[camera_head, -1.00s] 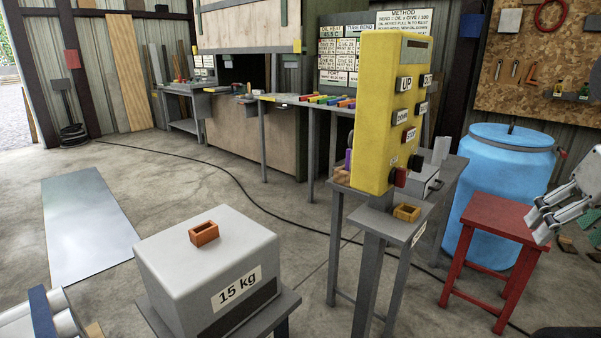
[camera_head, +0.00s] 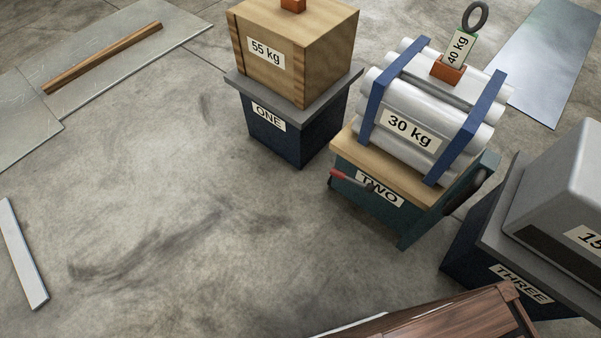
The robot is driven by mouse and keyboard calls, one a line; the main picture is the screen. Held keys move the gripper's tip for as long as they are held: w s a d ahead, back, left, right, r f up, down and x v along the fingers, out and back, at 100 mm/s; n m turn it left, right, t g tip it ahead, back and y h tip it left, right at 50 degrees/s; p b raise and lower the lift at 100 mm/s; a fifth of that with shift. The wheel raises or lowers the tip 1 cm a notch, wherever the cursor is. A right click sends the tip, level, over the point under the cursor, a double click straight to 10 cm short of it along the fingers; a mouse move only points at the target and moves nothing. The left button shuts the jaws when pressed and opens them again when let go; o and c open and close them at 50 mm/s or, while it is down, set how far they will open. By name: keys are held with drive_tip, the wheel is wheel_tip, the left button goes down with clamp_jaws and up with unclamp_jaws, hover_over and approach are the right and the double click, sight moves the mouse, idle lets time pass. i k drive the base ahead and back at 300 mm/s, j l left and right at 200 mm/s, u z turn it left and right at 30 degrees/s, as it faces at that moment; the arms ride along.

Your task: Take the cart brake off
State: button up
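A red-handled lever (camera_head: 343,178) sticks out to the left from the upper front of the teal stand marked TWO (camera_head: 408,228). It may be a brake lever; no label on it can be read. A dark round part, perhaps a wheel, shows at that stand's right side. The stand carries a strapped bundle of pale cylinders (camera_head: 405,128) marked 30 kg. An orange block with a 40 kg tag and a dark ring sits on the bundle. My gripper is not in the current view.
Left of it, stand ONE (camera_head: 285,140) bears a wooden 55 kg box (camera_head: 300,50). Right of it, stand THREE (camera_head: 480,255) bears a grey block (camera_head: 560,190). A brown wooden surface (camera_head: 450,318) lies at the bottom edge.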

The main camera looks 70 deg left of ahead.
sight(369, 188)
drive_tip(key=j+u, duration=0.1)
drive_tip(key=u, duration=2.05)
